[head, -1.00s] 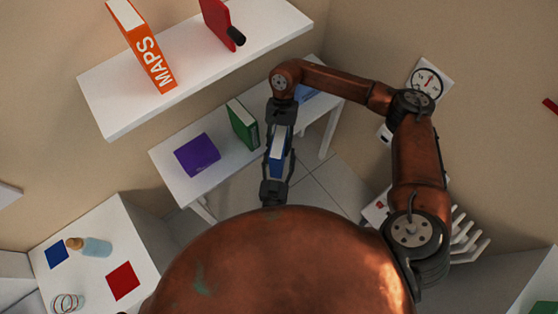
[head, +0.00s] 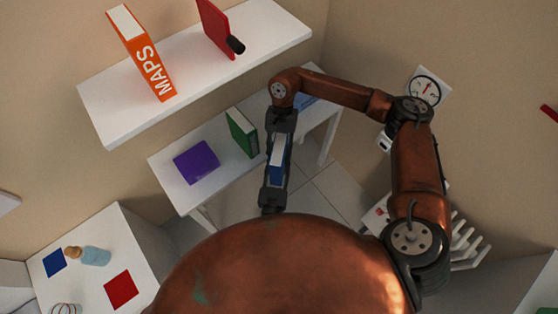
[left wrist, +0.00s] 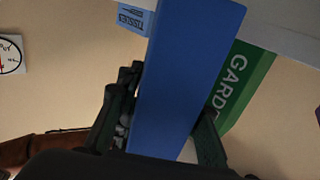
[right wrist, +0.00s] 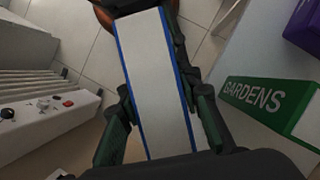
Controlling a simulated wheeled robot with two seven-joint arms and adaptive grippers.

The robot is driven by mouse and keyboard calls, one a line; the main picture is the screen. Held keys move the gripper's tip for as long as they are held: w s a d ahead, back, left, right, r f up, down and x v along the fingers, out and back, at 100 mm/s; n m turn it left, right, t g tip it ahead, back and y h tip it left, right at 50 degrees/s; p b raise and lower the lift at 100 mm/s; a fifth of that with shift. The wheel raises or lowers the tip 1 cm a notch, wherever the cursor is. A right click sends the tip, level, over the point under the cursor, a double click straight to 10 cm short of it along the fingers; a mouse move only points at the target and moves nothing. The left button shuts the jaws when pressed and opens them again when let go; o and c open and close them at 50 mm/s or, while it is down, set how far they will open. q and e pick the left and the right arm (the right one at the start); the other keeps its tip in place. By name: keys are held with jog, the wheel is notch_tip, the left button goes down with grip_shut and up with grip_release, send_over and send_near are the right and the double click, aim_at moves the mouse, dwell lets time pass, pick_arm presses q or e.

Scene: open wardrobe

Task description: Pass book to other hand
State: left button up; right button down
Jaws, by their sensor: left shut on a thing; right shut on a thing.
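A blue book with white page edges (head: 279,158) is held in the air between my two grippers, in front of the low white shelf. My right gripper (head: 281,132) comes down from above and is shut on its upper end. My left gripper (head: 273,186) reaches up from below and is shut on its lower end. In the left wrist view the book's blue cover (left wrist: 190,75) rises between the fingers. In the right wrist view its pale page side (right wrist: 155,75) runs between the fingers. My left arm is mostly hidden in the head view.
The upper shelf (head: 120,115) carries an orange MAPS book (head: 142,55) and a red bookend (head: 216,28). The low shelf (head: 180,200) carries a purple box (head: 197,162) and a green book (head: 242,133) close left of my grippers. A white side table (head: 90,285) stands lower left.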

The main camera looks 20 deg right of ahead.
jog(key=c, duration=1.3)
grip_release()
jog(key=shift+a+r, duration=0.15)
jog(key=shift+a, duration=0.1)
jog(key=shift+w+d, duration=0.1)
